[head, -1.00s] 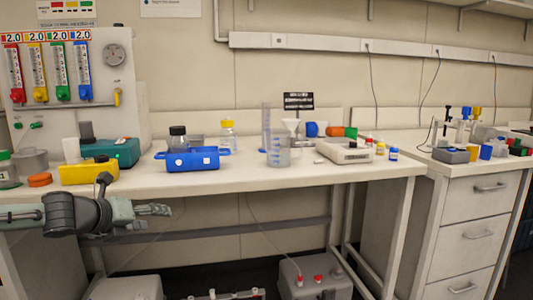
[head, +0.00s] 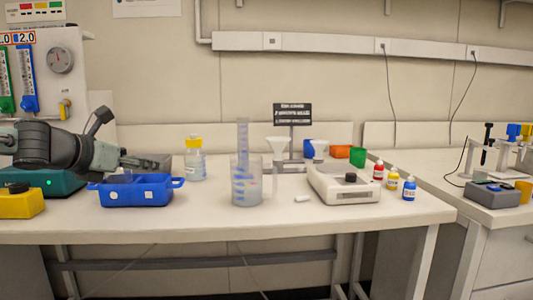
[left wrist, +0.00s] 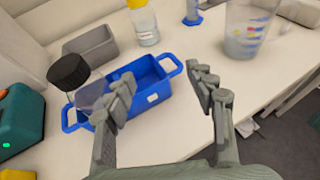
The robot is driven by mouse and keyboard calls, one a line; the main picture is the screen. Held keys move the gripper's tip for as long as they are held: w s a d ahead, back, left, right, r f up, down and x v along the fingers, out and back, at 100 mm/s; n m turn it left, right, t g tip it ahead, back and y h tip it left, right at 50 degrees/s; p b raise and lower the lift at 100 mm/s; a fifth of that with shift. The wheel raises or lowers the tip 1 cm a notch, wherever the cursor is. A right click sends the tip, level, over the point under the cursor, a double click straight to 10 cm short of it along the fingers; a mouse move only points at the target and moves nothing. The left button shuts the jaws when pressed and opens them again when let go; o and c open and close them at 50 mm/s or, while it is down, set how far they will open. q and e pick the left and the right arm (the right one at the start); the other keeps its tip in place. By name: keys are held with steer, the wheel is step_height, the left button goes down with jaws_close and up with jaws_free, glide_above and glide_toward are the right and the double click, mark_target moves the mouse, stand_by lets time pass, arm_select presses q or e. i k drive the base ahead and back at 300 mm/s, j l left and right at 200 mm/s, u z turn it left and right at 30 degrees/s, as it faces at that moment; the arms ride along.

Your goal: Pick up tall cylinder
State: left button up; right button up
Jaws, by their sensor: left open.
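The tall cylinder (head: 242,135) is clear with markings and stands upright on the bench. Its lower part is hidden behind a wide beaker (head: 246,188) in the head view. In the left wrist view a blue foot (left wrist: 192,18), apparently the cylinder's, shows at the top edge, with the beaker (left wrist: 247,38) to its right. My left gripper (head: 142,164) is open and empty above the blue tray, left of the cylinder and apart from it. In the left wrist view the open fingers (left wrist: 165,88) have nothing between them. My right gripper is not in view.
A blue tray (head: 140,195) lies below my left gripper. A yellow-capped bottle (head: 195,160) stands between gripper and cylinder. A black-capped bottle (left wrist: 72,78) is close to a finger. A funnel (head: 278,147), white device (head: 343,185) and small bottles stand right of the beaker.

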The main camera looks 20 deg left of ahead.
mark_target(242, 122)
steer(key=i+l, duration=0.2)
steer(key=i, duration=0.25)
steer(key=i+l, duration=0.25)
steer(key=i, duration=0.25)
